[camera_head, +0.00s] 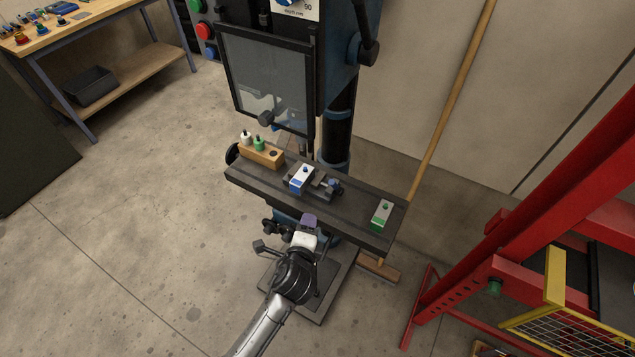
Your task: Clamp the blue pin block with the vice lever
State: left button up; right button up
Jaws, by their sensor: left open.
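The blue pin block (299,182), white on top with a blue front and a blue pin, sits at the vice (323,188) on the drill press table (350,212). Whether the vice jaws touch it is too small to tell. A small bluish part (335,184) at the right end of the vice may be its lever; its position is unclear. My left gripper (308,221) is open, at the front edge of the table, below the blue pin block in the picture and apart from it. My right gripper is out of view.
A green pin block (381,215) stands at the table's right end. A wooden holder (262,155) with white and green bottles stands at the left end. The drill press guard (268,80) hangs behind. A broom (450,105) leans on the wall; a red frame (540,190) stands right.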

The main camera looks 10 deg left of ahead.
aim_at(336, 187)
pick_arm(q)
jog(key=w+d+r+m+t+h+b, duration=0.1)
jog(key=w+m, duration=0.3)
jog(key=m, duration=0.1)
jog(key=w+d+r+m+t+h, duration=0.1)
jog(key=w+d+m, duration=0.1)
jog(key=w+m, duration=0.3)
jog(key=w+d+r+m+t+h+b, duration=0.1)
jog(key=w+m, duration=0.4)
jog(key=m, duration=0.1)
jog(key=shift+w+d+r+m+b, duration=0.25)
jog(key=shift+d+m+b, duration=0.05)
jog(key=shift+m+b, duration=0.1)
jog(key=c, duration=0.5)
grip_shut()
